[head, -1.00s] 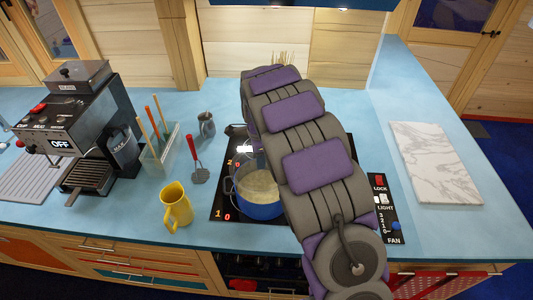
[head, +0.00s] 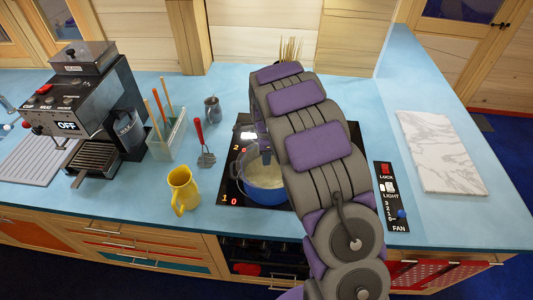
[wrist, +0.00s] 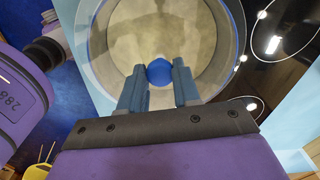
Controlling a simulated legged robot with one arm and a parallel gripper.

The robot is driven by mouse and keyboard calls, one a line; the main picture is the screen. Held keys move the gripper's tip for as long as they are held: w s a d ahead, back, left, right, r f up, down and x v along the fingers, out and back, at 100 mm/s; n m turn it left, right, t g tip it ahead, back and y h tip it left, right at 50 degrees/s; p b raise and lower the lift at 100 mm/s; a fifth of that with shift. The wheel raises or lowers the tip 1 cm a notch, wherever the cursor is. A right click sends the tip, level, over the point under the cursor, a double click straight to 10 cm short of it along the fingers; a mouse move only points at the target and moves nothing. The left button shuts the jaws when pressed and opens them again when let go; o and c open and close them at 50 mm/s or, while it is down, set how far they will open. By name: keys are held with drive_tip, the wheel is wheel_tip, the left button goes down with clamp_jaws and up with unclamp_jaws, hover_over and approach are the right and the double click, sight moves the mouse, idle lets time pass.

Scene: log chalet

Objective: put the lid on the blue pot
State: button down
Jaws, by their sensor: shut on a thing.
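The blue pot (head: 265,196) stands on the black cooktop, with pale contents inside. My gripper (wrist: 158,78) is shut on the blue knob (wrist: 159,72) of a clear glass lid (wrist: 200,45). In the wrist view the lid lies over the pot's opening, and the pot's contents show through the glass. In the head view my gripper (head: 265,156) points down above the pot, and my arm hides the pot's right side. I cannot tell whether the lid's rim touches the pot.
A yellow jug (head: 183,190) stands left of the cooktop (head: 231,194). A marble board (head: 440,150) lies on the right.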

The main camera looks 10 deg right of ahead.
sight(275, 161)
drive_tip(key=shift+d+f, duration=0.1)
drive_tip(key=shift+d, duration=1.55)
drive_tip(key=shift+a+f, duration=0.15)
drive_tip(key=shift+a, duration=0.7)
drive_tip(key=c, duration=1.3)
unclamp_jaws()
drive_tip(key=shift+d, duration=0.3)
drive_tip(key=o, duration=0.5)
drive_tip(key=shift+d, duration=0.5)
drive_tip(key=shift+o, duration=0.6)
drive_tip(key=shift+a, duration=0.3)
drive_tip(key=o, duration=0.3)
drive_tip(key=shift+a, duration=0.25)
drive_tip(key=shift+o, duration=0.7)
drive_tip(key=shift+d, duration=0.35)
drive_tip(key=shift+r+p, duration=0.3)
drive_tip(key=shift+r, duration=0.3)
drive_tip(key=shift+a+r+p, duration=0.25)
drive_tip(key=shift+r+p, duration=0.05)
drive_tip(key=shift+r, duration=0.8)
wheel_tip(275, 161, up, 4)
drive_tip(key=shift+d+f+p, duration=0.1)
drive_tip(key=shift+f+p, duration=0.05)
drive_tip(key=shift+p, duration=0.45)
